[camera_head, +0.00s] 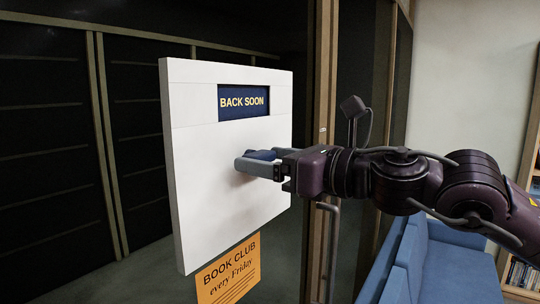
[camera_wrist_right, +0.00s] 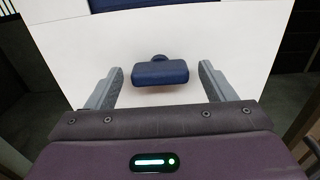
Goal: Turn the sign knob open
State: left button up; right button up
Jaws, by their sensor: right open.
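The white sign board (camera_head: 225,220) faces me at an angle in the head view. Its dark blue window (camera_head: 243,103) reads "BACK SOON". The dark blue sign knob (camera_head: 262,155) sits below the window, partly hidden by my right gripper (camera_head: 243,163). In the right wrist view the knob (camera_wrist_right: 160,73) shows as a bar lying level on the white face (camera_wrist_right: 240,60). My right gripper's fingers (camera_wrist_right: 160,90) are open on either side of it, with gaps left and right. My left gripper is in neither view.
An orange "BOOK CLUB every Friday" notice (camera_head: 230,272) hangs below the board. A door frame with a metal handle (camera_head: 328,245) stands behind at right. A blue sofa (camera_head: 440,265) and bookshelf (camera_head: 522,275) are farther right. Dark panels fill the left.

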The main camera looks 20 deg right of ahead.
jog(key=shift+c, duration=0.8)
jog(key=c, duration=0.8)
